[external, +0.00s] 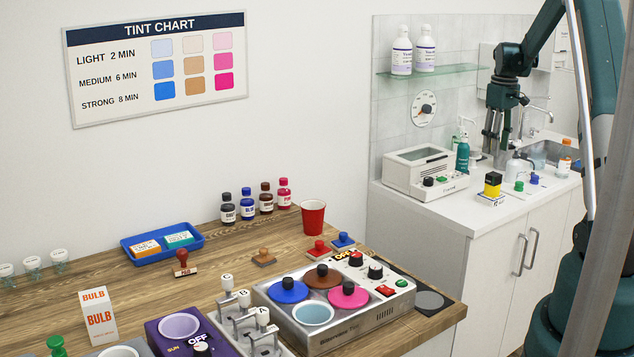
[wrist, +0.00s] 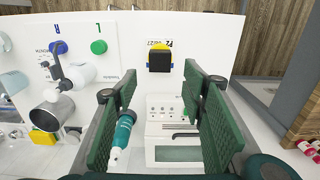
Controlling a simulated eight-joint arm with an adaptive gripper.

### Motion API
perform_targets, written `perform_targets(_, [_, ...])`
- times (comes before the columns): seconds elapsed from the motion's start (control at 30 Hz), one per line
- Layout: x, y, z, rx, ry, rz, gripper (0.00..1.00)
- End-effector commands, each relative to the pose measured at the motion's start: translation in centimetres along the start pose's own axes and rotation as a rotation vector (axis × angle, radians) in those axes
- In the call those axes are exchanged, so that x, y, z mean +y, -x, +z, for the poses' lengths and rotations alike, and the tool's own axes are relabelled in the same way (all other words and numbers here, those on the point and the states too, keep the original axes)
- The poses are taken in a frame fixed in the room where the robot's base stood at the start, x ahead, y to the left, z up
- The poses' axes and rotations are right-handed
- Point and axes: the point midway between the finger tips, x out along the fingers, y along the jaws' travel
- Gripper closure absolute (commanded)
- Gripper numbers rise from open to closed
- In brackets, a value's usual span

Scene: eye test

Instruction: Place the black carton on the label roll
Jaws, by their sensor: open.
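A small black block (external: 493,178), seemingly the black carton, sits on top of a yellow piece (external: 491,189) on the white counter. In the wrist view the black top (wrist: 159,62) shows with yellow and blue edges around it and a white printed card under or behind it. I cannot tell clearly which part is the label roll; it may be the yellow piece under the black block. My gripper (external: 495,138) points down above the counter, behind and above the block. In the wrist view its green fingers (wrist: 160,110) are wide apart with nothing held, away from the block.
A white device (external: 425,172) and a teal bottle (external: 462,155) stand close to my gripper, left of the block. Green (external: 519,186) and blue (external: 534,178) capped items stand to its right. A sink (external: 552,152) is at the back. A glass shelf (external: 440,71) holds two bottles.

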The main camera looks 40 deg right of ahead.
Motion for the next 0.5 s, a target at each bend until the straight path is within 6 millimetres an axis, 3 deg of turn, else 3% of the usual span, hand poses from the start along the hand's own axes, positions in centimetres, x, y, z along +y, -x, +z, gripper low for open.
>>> perform_targets(0.2, [0.0, 1.4, 0.0, 0.0, 0.0, 0.0, 0.58])
perform_targets(0.5, [0.0, 1.6, 0.0, 0.0, 0.0, 0.0, 0.58])
